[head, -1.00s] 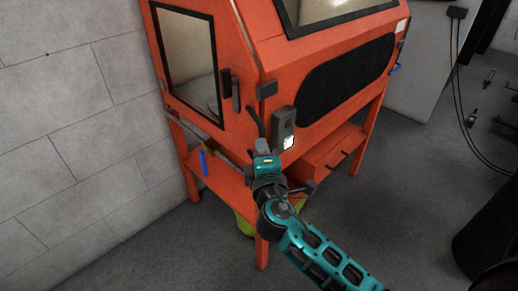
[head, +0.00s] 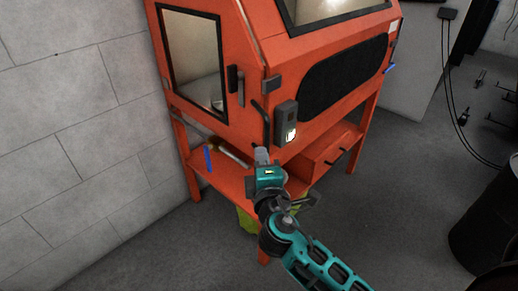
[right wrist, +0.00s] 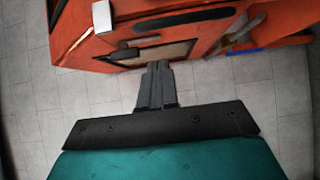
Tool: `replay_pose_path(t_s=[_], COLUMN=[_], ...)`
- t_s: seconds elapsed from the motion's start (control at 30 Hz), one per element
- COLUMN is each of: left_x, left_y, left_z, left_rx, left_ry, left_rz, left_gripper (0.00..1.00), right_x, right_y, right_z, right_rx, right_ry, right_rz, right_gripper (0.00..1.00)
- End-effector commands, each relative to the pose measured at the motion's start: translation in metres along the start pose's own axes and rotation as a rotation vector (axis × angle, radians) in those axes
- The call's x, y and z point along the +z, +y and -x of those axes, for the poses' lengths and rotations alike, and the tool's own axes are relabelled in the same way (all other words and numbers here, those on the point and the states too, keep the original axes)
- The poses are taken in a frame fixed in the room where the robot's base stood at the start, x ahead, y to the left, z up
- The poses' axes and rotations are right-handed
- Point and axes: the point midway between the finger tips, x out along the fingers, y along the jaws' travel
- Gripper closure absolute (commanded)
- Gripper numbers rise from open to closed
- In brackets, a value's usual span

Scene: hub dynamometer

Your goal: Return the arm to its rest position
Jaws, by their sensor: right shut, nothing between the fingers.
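My right arm comes in from the lower right in the head view, and my right gripper (head: 261,155) is just in front of the near corner of the orange cabinet (head: 222,180). The gripper is shut and empty. I cannot tell from the head view whether the fingertips touch the cabinet. My left gripper is not in view.
A small grey box with a lit panel (head: 286,122) is on the cabinet's corner. A pale block wall (head: 80,110) stands at left. A black drum (head: 485,225) stands at right. A yellow-green object (head: 247,219) is under the cabinet. Open floor lies at right.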

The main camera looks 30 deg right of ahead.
Motion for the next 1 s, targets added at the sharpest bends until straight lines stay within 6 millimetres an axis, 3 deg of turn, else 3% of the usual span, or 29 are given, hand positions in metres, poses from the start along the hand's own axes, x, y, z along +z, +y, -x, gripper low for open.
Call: replay_pose_path(t_s=[0.1,0.3,0.67,0.77,1.0], left_x=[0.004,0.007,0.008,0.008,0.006], left_y=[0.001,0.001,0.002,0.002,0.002], left_z=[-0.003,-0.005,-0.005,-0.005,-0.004], left_rx=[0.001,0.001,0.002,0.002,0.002], left_ry=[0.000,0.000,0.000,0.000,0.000], left_rz=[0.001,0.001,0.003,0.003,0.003], left_gripper=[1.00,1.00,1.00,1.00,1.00], right_x=[0.002,0.003,0.004,0.003,-0.001], right_y=[-0.003,-0.002,-0.004,-0.024,-0.116], right_z=[0.026,0.054,0.064,0.068,0.103], right_rx=[-0.003,-0.002,-0.014,-0.083,-0.434], right_ry=[-0.001,0.000,0.004,0.027,0.088], right_rz=[0.000,-0.002,-0.014,-0.077,-0.492], right_gripper=[1.00,1.00,1.00,1.00,1.00])
